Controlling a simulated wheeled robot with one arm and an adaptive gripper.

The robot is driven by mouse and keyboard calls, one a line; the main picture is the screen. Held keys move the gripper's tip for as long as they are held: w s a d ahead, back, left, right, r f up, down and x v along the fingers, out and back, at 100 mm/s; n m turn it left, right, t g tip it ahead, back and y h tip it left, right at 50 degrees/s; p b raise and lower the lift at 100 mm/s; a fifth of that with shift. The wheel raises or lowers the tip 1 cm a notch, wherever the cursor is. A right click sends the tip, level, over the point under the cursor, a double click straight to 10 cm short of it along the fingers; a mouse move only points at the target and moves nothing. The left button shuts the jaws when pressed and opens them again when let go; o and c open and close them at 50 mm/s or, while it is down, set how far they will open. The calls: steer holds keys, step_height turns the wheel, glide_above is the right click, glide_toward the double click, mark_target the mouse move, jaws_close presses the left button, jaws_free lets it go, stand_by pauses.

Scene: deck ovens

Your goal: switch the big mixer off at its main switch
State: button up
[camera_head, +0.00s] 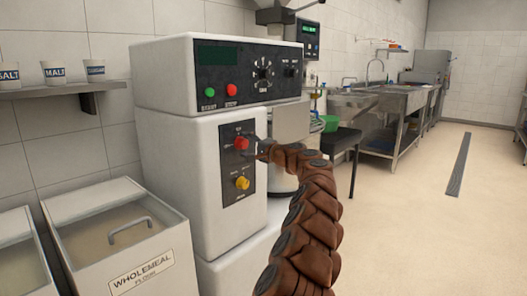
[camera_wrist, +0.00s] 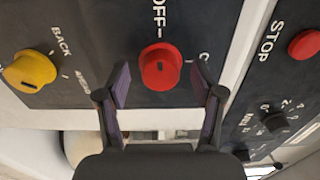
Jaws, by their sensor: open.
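The big white mixer (camera_head: 165,85) stands at centre left. On its dark front panel is a red rotary knob (camera_head: 241,143), also in the wrist view (camera_wrist: 160,67), where "OFF" is printed beside it. A yellow knob (camera_head: 242,183) sits below it; it shows at the left in the wrist view (camera_wrist: 30,72). My gripper (camera_head: 256,147) is just in front of the red knob. In the wrist view my gripper (camera_wrist: 161,84) is open, with a fingertip on each side of the red knob and visible gaps. Whether the tips reach past the knob's face, I cannot tell.
Above are a green button (camera_head: 210,92), a red stop button (camera_head: 231,90) and a dial (camera_head: 263,72) on the upper panel. A wholemeal flour bin (camera_head: 120,235) stands at left front, below a shelf (camera_head: 60,91) with cups.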

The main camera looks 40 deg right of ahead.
steer(key=v, duration=1.1)
stand_by(0.4)
steer(key=shift+s, duration=0.1)
stand_by(0.4)
